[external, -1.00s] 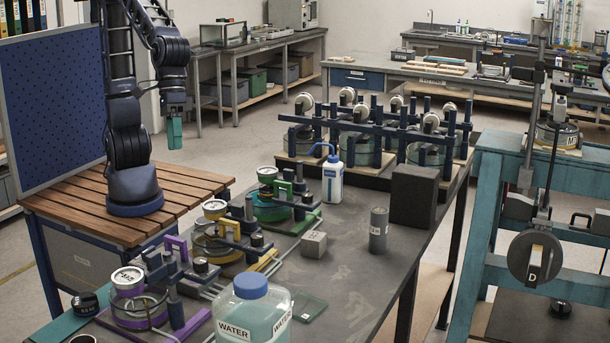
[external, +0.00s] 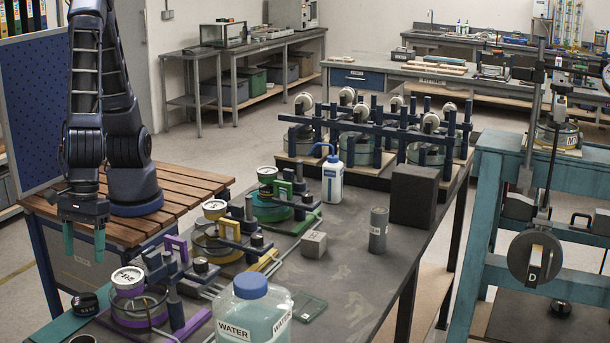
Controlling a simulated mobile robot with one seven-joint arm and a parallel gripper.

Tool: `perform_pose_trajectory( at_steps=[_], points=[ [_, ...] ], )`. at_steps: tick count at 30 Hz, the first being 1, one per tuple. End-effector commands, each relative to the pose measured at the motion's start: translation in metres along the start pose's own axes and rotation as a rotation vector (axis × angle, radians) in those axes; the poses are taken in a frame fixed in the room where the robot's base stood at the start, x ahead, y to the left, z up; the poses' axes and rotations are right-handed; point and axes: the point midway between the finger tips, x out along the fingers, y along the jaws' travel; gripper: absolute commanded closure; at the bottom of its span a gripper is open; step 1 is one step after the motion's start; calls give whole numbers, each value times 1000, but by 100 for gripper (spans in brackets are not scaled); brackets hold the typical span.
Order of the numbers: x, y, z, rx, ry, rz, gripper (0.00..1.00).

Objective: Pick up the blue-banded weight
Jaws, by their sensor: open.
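My gripper (external: 84,240) hangs at the left with its two green fingers pointing down, open and empty. In the picture it is above a small black weight (external: 85,304) with pale marks on its side. That weight stands on a green mat (external: 62,327) at the left end of the dark bench. A second black weight (external: 83,339) is cut off by the bottom edge. I cannot make out a blue band on either weight, so I cannot tell which is the blue-banded one.
A purple lever rig (external: 140,307) stands just right of the weights, with yellow and green rigs behind it. A water jug (external: 252,312) stands at the front. A grey cylinder (external: 378,231) and dark block (external: 414,196) stand farther right.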

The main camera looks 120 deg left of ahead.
Motion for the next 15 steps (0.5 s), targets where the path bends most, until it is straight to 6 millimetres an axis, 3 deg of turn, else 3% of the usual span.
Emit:
perform_pose_trajectory(
  at_steps=[15],
  points=[
    [56, 0, 0, -4, 1, 0, 34]
  ],
)
